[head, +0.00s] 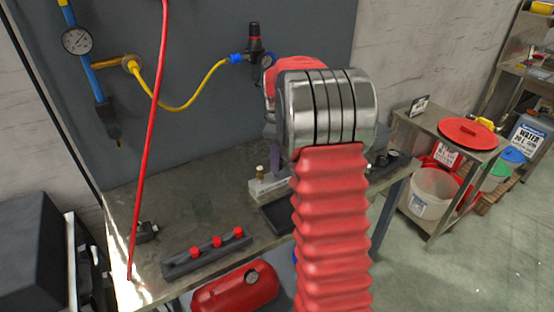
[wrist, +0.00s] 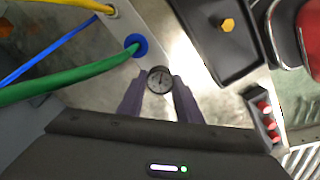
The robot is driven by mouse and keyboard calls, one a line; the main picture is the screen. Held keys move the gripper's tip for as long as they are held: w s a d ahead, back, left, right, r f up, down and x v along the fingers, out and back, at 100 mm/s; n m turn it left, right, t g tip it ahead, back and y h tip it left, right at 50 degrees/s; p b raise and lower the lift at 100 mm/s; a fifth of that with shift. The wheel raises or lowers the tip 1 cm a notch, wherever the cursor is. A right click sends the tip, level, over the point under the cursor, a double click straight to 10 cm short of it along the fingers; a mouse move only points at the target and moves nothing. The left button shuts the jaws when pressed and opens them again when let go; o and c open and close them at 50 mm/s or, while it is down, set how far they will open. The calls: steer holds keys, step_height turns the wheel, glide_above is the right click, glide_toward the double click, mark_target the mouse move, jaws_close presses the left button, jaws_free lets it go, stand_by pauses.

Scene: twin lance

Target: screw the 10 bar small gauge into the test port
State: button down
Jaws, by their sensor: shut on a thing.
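The small gauge (wrist: 160,80) has a round white dial and a dark rim. In the wrist view it sits between the two purple fingers of my gripper (wrist: 159,92), which are shut on it. The figures on its dial are too small to read. In the head view my own arm hides the gauge and most of the gripper. A pale metal block (head: 267,188) with a brass fitting on top stands on the bench beside my arm. The block also shows in the wrist view (wrist: 150,22), with hoses and a blue ring. I cannot tell which opening is the test port.
A dark tray (wrist: 212,50) holds a brass hex piece (wrist: 227,25). A dark rack (head: 208,253) with red caps and a red tank (head: 236,288) are near the bench front. A red hose (head: 150,130) hangs at left. Bare bench (head: 190,205) lies left of the block.

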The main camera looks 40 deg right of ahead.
steer(key=m, duration=0.5)
steer(key=shift+w+a, duration=0.15)
steer(key=shift+w, duration=0.05)
steer(key=c, duration=1.7)
jaws_free()
steer(key=shift+o, duration=0.8)
steer(key=shift+s, duration=0.1)
steer(key=o, duration=0.5)
steer(key=shift+o, duration=0.2)
step_height(320, 180, up, 14)
steer(key=shift+f, duration=0.15)
steer(key=shift+m, duration=0.4)
